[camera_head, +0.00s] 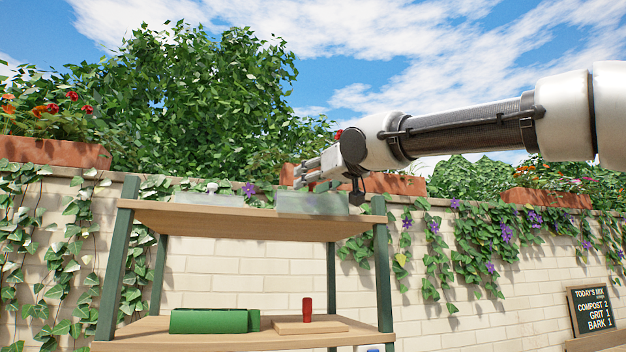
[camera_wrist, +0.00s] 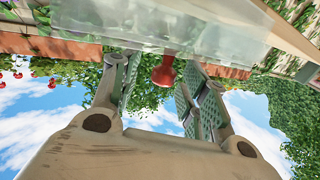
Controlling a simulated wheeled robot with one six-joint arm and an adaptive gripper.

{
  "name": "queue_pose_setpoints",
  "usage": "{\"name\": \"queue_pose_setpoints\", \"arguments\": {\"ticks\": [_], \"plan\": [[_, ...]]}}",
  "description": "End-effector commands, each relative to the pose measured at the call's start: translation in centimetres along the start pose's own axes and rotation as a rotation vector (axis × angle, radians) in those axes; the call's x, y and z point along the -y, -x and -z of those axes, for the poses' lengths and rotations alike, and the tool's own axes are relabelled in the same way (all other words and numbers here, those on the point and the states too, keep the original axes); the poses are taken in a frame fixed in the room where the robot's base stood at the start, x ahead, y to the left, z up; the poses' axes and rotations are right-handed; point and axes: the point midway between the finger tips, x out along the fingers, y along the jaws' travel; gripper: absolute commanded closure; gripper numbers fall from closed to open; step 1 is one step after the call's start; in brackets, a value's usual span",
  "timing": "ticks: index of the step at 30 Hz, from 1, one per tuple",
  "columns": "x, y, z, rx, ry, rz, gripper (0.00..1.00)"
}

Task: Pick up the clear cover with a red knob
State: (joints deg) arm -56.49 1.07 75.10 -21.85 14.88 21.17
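The clear cover (camera_head: 313,204) stands at the right end of the rack's top board (camera_head: 250,222). It also fills the top of the wrist view (camera_wrist: 160,22), which looks upside down. Its red knob (camera_wrist: 163,72) shows there between my fingers, with a visible gap on its left side and the right finger close to it. In the head view I cannot make out the knob behind my gripper (camera_head: 312,177). My gripper is open and level with the top of the cover; its fingers also show in the wrist view (camera_wrist: 158,76).
Another clear cover with a pale knob (camera_head: 211,188) stands to the left on the same board. A brick wall with ivy (camera_head: 430,250) stands behind.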

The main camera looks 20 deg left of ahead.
Motion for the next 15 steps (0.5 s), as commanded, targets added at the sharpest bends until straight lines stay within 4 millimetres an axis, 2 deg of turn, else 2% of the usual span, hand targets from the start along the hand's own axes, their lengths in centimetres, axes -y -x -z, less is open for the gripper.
{"name": "queue_pose_setpoints", "arguments": {"ticks": [8,11,15], "plan": [[0.0,0.2,0.1,-0.001,0.000,0.000,0.55],[0.0,1.1,0.1,-0.001,-0.001,0.000,0.55],[0.0,3.6,0.1,-0.003,-0.001,0.001,0.55]]}}
